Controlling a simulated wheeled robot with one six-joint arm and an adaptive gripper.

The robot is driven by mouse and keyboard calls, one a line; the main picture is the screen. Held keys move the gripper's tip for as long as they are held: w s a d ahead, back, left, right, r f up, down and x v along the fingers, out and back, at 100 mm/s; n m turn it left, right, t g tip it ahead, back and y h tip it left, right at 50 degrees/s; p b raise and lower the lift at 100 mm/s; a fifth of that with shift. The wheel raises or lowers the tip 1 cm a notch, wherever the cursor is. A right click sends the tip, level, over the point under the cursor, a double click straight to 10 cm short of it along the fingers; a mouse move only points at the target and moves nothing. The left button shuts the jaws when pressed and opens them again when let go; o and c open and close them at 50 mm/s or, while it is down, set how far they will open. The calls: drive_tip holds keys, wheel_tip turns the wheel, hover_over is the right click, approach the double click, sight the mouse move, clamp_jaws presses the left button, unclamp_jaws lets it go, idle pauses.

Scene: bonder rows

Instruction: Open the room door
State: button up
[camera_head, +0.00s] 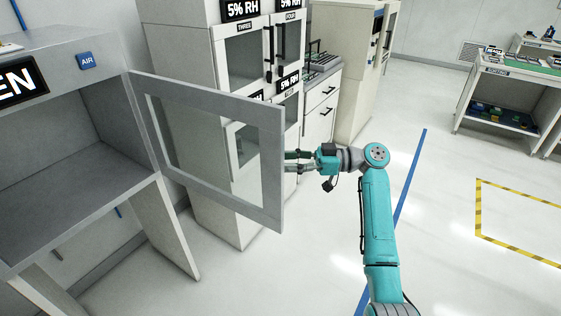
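A grey framed door with a clear window (270,160) stands swung open from the right side of a grey chamber (60,50) whose sign ends in "EN". No other door that could be a room door is in view. My gripper (288,162) points left at the door's free right edge. Its two fingers show a gap between them, but their tips are at or behind the edge. I cannot tell whether they touch the door or hold a handle there.
A white cabinet (170,50) with windowed doors stands behind the open door. Further back are a drawer unit (319,120) and a beige cabinet (352,75). A workbench (500,75) stands at the right. The floor right of my arm is clear.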

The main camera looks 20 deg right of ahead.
drive_tip(key=v, duration=0.9)
